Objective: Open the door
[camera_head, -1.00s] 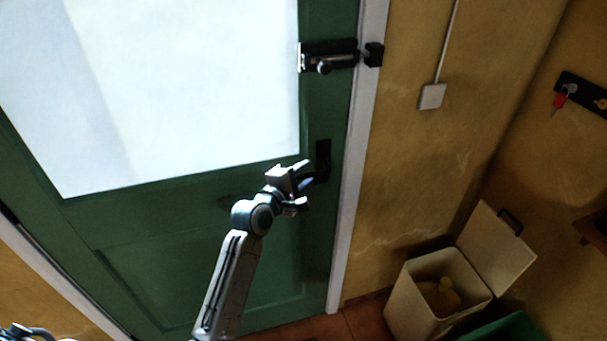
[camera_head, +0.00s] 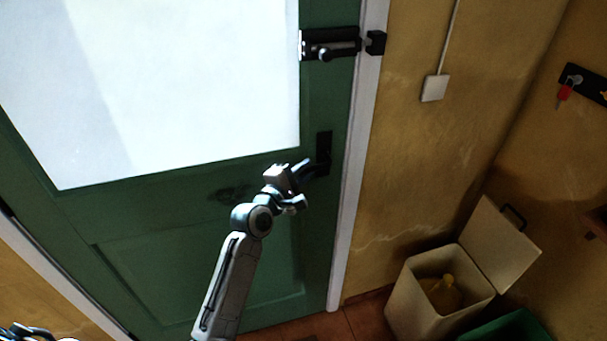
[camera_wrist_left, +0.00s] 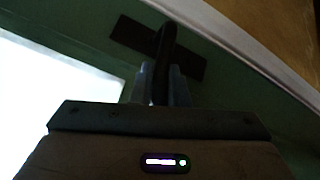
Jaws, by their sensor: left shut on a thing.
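The green door (camera_head: 180,215) has a large pale glass pane and looks closed in its white frame. A black handle (camera_head: 323,150) with an upright plate sits near the door's right edge. My left gripper (camera_head: 301,180) is at the handle's lever and shut on it. In the left wrist view the dark lever (camera_wrist_left: 164,50) runs between the two fingers (camera_wrist_left: 160,88), with its plate behind. A dark sliding bolt (camera_head: 331,43) sits higher on the door, beside a keeper (camera_head: 375,42) on the frame. I cannot tell whether its rod spans the gap.
A cream bin (camera_head: 430,310) with its lid open stands on the floor to the right of the door. A green container (camera_head: 510,328) is beside it. A white switch (camera_head: 434,88) and a key rack (camera_head: 588,82) are on the yellow walls.

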